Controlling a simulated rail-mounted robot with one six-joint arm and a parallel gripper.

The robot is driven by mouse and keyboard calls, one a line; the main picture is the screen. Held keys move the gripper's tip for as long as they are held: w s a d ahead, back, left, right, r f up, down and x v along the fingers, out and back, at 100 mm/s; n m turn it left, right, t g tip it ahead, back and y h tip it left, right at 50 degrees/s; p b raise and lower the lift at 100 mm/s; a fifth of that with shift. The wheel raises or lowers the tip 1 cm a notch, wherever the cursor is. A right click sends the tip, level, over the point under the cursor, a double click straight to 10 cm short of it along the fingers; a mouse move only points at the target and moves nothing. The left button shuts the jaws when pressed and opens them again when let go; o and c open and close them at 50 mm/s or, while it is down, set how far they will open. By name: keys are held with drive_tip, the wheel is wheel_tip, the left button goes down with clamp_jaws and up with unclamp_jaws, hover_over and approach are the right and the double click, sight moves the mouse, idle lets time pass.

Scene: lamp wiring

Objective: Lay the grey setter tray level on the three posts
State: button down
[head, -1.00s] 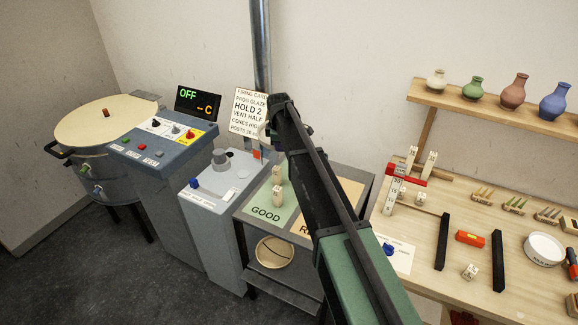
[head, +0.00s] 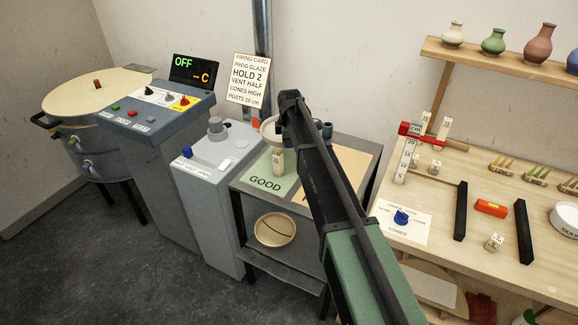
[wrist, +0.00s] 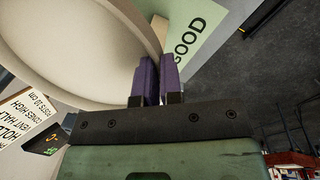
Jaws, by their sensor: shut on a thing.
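The setter tray (wrist: 75,45) is a large pale grey-beige disc that fills the upper left of the wrist view. My gripper (wrist: 158,65) is shut on its rim with purple fingers. In the head view, part of the tray (head: 268,130) shows left of my arm's end, above the bench; the gripper itself is hidden there. A cream post (head: 277,162) stands upright on the green GOOD mat (head: 283,181), below the tray. In the wrist view a pale piece (wrist: 160,24), possibly a post, shows just beyond the tray's rim. Other posts are hidden or cannot be made out.
A tan mat (head: 350,165) lies beside the green one. A small dark cup (head: 327,130) stands behind my arm. A grey control box (head: 215,160) adjoins the bench on the left. A wooden table (head: 450,205) with black bars and small parts is at right. The firing card (head: 249,80) hangs behind.

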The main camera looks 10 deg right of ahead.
wheel_tip(320, 180, down, 5)
drive_tip(key=b, duration=0.4)
drive_tip(key=shift+b, duration=0.35)
drive_tip(key=c, duration=1.3)
unclamp_jaws()
drive_tip(key=shift+o, duration=0.2)
wheel_tip(320, 180, up, 13)
drive_tip(key=s+p, duration=0.2)
drive_tip(key=p, duration=1.1)
drive_tip(key=s+d+m+g, duration=0.1)
drive_tip(key=s+m, duration=1.5)
drive_tip(key=s, duration=2)
drive_tip(key=shift+f+m+g, duration=0.2)
drive_tip(key=shift+m+g, duration=0.1)
drive_tip(key=shift+m, duration=0.1)
